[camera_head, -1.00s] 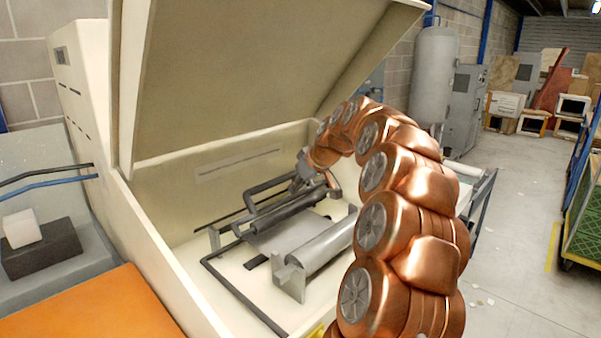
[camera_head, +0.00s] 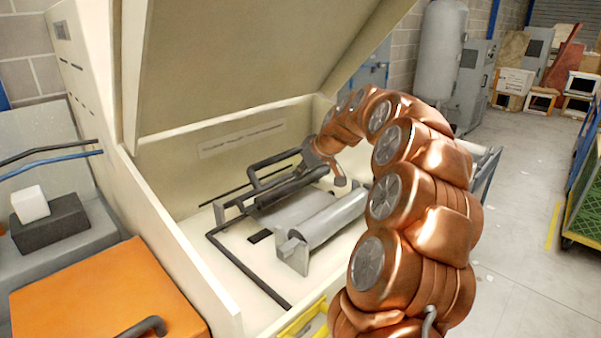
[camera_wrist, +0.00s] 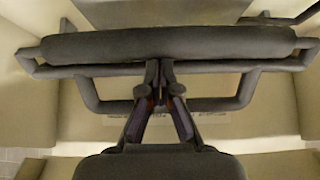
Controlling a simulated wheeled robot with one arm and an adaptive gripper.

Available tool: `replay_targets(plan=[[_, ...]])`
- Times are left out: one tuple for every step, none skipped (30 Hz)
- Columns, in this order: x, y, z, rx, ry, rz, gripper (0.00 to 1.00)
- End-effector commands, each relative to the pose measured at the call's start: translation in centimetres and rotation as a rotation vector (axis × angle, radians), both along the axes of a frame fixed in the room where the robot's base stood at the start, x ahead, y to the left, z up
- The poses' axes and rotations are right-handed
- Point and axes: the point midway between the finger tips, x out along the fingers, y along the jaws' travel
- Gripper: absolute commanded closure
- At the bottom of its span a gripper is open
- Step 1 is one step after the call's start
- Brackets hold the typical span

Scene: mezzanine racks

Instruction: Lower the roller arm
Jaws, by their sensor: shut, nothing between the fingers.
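The roller arm (camera_head: 288,188) is a dark grey tube frame with a dark roller, low inside the open cream machine (camera_head: 175,215). In the wrist view the dark roller (camera_wrist: 190,43) lies across the top, with the frame's bent bar (camera_wrist: 95,98) below it. My gripper (camera_head: 313,157) reaches in at the frame's right end in the head view. In the wrist view my gripper (camera_wrist: 160,70) has its fingertips together at the frame's crossbar, close behind the roller. It is shut and holds nothing. I cannot tell whether the fingertips touch the bar.
The machine's large lid (camera_head: 250,65) stands open above. A light grey roller (camera_head: 330,218) on brackets lies in front of the roller arm. An orange box (camera_head: 95,295) stands front left, and a yellow part (camera_head: 303,320) is at the lower edge.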

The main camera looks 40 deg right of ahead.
Motion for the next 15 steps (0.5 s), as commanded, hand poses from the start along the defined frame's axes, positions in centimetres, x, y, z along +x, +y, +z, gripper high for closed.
replay_targets(plan=[[-0.1, 0.0, -0.4, 0.001, -0.007, 0.0, 1.0], [-0.1, 0.0, -0.5, 0.002, -0.013, 0.0, 1.0], [-0.2, 0.0, -0.7, 0.003, -0.021, 0.0, 1.0], [-0.2, 0.0, -0.7, 0.004, -0.028, 0.0, 1.0], [-0.3, 0.0, -0.9, 0.004, -0.035, -0.001, 1.0], [-0.4, 0.0, -1.0, 0.006, -0.047, -0.001, 1.0], [-0.4, -0.1, -1.1, 0.007, -0.054, -0.001, 1.0], [-0.5, -0.1, -1.2, 0.009, -0.063, -0.001, 1.0], [-0.6, -0.1, -1.4, 0.01, -0.074, -0.001, 1.0], [-0.6, -0.1, -1.5, 0.011, -0.081, -0.001, 1.0], [-0.7, -0.1, -1.6, 0.011, -0.087, -0.001, 1.0], [-0.8, -0.1, -1.8, 0.012, -0.095, 0.0, 1.0], [-0.8, -0.1, -2.0, 0.013, -0.1, 0.0, 1.0], [-0.9, -0.1, -2.1, 0.013, -0.104, 0.0, 1.0], [-1.0, -0.1, -2.3, 0.014, -0.109, 0.0, 1.0]])
